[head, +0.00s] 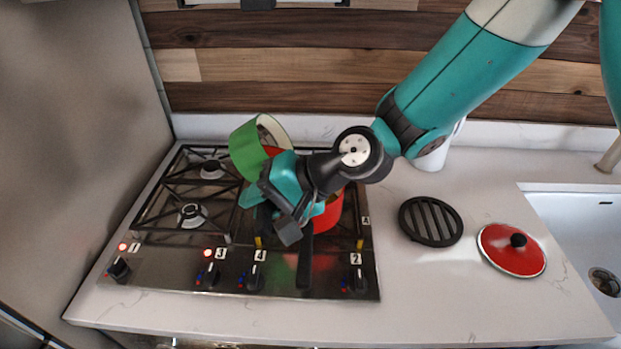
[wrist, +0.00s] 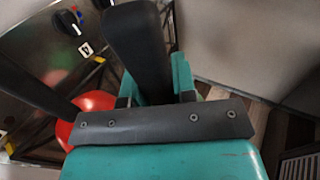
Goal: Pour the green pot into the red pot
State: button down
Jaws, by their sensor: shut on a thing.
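The green pot (head: 243,152) is up above the stove in the head view, strongly tilted, with its pale inside facing right. My gripper (head: 264,196) is shut on it, apparently by its handle; the grip itself is mostly hidden by my wrist. The red pot (head: 331,214) is on the stove, below and right of the green pot, largely covered by my arm. Its dark handle (head: 304,264) points to the front. Part of the red pot also shows in the wrist view (wrist: 92,103). I cannot see what is in either pot.
The stove (head: 150,262) has black grates and several front knobs, with red lights by two of them. A black round trivet (head: 431,221) and a red lid (head: 511,250) lie on the counter to the right. The sink (head: 585,225) is at the far right.

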aim_at(272, 204)
jog(key=shift+d+f+y+b, duration=0.3)
jog(key=shift+y+b, duration=0.4)
jog(key=shift+b, duration=1.1)
jog(key=shift+d+r+y+b, duration=0.3)
jog(key=shift+y+b, duration=0.5)
jog(key=shift+b, duration=1.3)
jog(key=shift+s+d+y+b, duration=0.1)
jog(key=shift+d+y+b, duration=1)
jog(key=shift+b, duration=1.1)
jog(key=shift+d+r+y+b, duration=0.15)
jog(key=shift+d+y+b, duration=0.45)
jog(key=shift+b, duration=1.4)
jog(key=b, duration=0.2)
jog(key=shift+b, duration=0.35)
jog(key=b, duration=0.3)
jog(key=y+b, duration=0.1)
jog(key=b, duration=0.2)
jog(key=shift+d+f, duration=0.2)
jog(key=shift+d, duration=0.1)
